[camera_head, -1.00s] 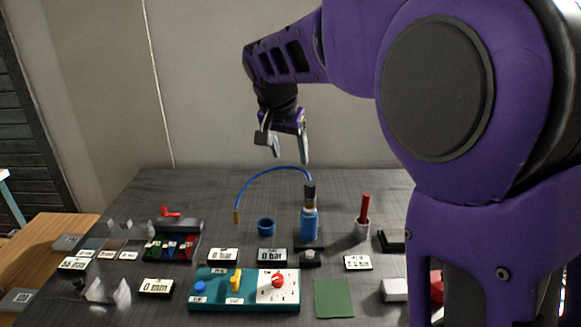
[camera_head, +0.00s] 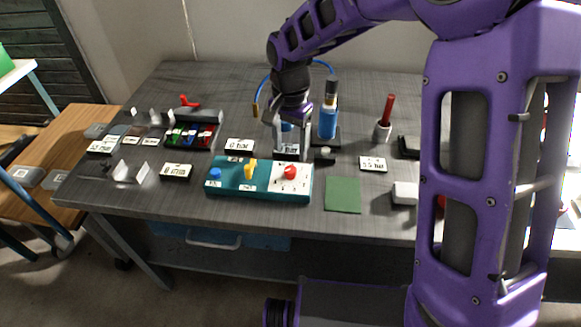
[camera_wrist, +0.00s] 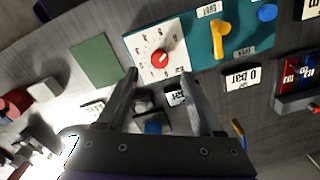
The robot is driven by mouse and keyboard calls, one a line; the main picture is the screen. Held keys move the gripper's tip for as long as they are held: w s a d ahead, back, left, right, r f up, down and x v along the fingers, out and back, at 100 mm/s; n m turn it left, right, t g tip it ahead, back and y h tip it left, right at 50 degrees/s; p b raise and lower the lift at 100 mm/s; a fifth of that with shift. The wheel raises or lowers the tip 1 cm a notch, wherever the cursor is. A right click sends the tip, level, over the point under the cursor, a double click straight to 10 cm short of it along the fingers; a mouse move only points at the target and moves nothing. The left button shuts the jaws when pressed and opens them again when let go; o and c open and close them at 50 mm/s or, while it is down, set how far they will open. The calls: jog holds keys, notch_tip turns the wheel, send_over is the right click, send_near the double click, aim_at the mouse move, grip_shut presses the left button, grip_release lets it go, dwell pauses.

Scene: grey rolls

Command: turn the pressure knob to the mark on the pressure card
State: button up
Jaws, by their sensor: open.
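The red pressure knob (camera_head: 290,172) sits on a white dial plate at the right end of a teal panel (camera_head: 226,190). In the wrist view the knob (camera_wrist: 160,58) is round, with marks and numbers around it too small to read. My gripper (camera_head: 291,150) is open above and just behind the knob. In the wrist view its two fingertips (camera_wrist: 158,74) are spread wide, with the knob just beyond them and nothing held. A white card (camera_head: 373,163) lies right of the panel; it may be the pressure card, but its print is unclear.
A yellow lever (camera_head: 250,168) and blue button (camera_head: 214,174) share the panel. A blue bottle (camera_head: 328,122) stands behind the gripper. A green mat (camera_head: 342,195) lies right of the panel.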

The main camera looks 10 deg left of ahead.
aim_at(290, 169)
notch_tip(290, 169, down, 7)
jog(key=shift+b, duration=0.35)
grip_shut()
